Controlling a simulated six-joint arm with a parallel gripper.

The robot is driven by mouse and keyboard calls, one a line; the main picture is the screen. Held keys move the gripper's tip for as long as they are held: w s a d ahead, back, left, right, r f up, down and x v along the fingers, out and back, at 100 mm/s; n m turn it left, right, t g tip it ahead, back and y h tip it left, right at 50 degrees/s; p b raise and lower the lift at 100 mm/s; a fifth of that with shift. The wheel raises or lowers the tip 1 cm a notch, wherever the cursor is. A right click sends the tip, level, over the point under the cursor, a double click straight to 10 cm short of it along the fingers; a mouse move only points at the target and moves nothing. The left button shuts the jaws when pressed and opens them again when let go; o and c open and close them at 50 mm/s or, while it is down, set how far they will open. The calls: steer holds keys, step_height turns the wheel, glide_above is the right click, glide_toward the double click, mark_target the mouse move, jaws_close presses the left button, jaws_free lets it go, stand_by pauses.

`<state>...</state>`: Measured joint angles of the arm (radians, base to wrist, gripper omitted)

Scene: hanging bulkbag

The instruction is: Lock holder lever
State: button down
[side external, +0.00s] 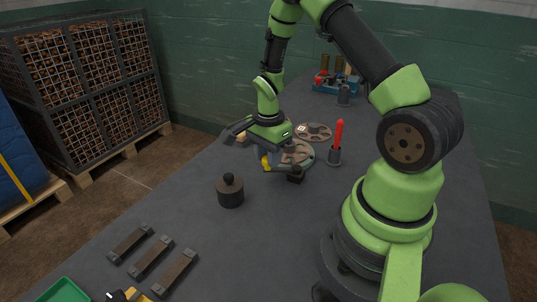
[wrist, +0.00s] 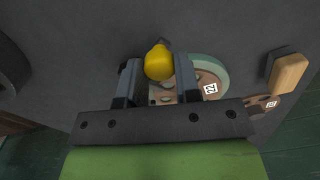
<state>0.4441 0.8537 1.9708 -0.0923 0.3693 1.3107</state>
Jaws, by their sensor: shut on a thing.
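The holder (side external: 297,153) is a round, green-rimmed piece on the dark table, under and just right of my gripper. A yellow knob (side external: 265,164), seemingly the lever's end, shows below my gripper (side external: 270,155). In the wrist view the yellow knob (wrist: 158,62) lies between the two fingers of my gripper (wrist: 157,80), which is shut on it. Part of the holder (wrist: 210,70) shows behind the right finger, with a white marker on it. The lever's shaft and pivot are mostly hidden by the knob and fingers.
A red-handled tool (side external: 338,134) stands upright right of the holder, and a second disc (side external: 314,131) lies behind it. A dark knobbed weight (side external: 230,194) stands in front. Several dark bars (side external: 151,256) and a green tray (side external: 64,290) lie at front left. The table between is clear.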

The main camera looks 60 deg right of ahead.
steer(key=c, duration=0.8)
jaws_free()
step_height(320, 180, up, 10)
steer(key=s+a+r+n+t, duration=0.3)
steer(key=a+r+n, duration=0.45)
steer(key=r, duration=0.35)
steer(key=s+a+r+n+t, duration=0.1)
steer(key=s+a+n, duration=0.1)
steer(key=s+n, duration=0.1)
steer(key=s+a+r+n+t+y, duration=0.1)
steer(key=s+a+r+n, duration=0.1)
steer(key=s+a+n, duration=0.1)
steer(key=s+a+r+n+t+y, duration=0.1)
steer(key=s+a+r+n+t, duration=0.1)
steer(key=s+a+n, duration=0.1)
steer(key=shift+s+n, duration=0.2)
steer(key=shift+n, duration=0.15)
